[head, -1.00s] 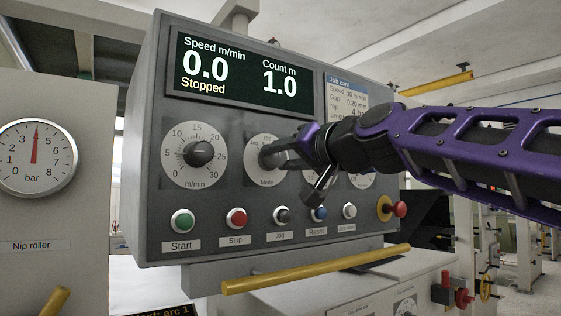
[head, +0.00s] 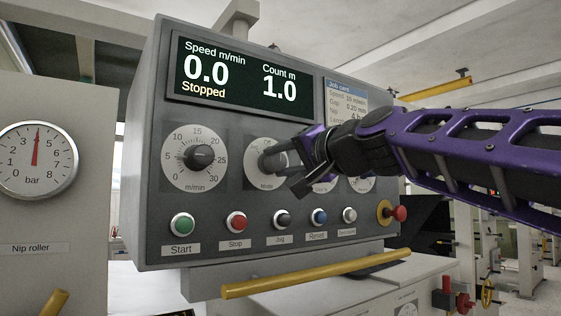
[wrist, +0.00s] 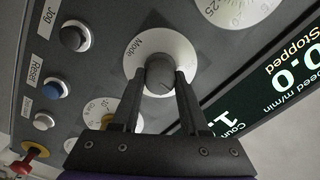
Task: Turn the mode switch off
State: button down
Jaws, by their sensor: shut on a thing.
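The mode switch is a dark round knob on a pale dial labelled "Mode" (head: 265,173), in the middle of the grey control panel in the head view. In the wrist view the mode switch knob (wrist: 160,74) sits between the two fingertips of my gripper (wrist: 160,82). My gripper (head: 279,161) is shut on the knob, coming from the right in the head view. The gripper hides part of the dial and the knob's pointer, so I cannot read the setting. The display (head: 240,75) reads speed 0.0, count 1.0, "Stopped".
The speed knob (head: 200,157) is left of the mode dial. Start (head: 183,224), Stop (head: 236,222), Jog (head: 282,219) and other buttons line up below. A red knob (head: 399,213) projects at lower right. A yellow bar (head: 315,272) runs below the panel.

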jog(key=shift+c, duration=2.1)
grip_release()
jog(key=v, duration=1.7)
jog(key=shift+s, duration=0.2)
jog(key=shift+d, duration=0.15)
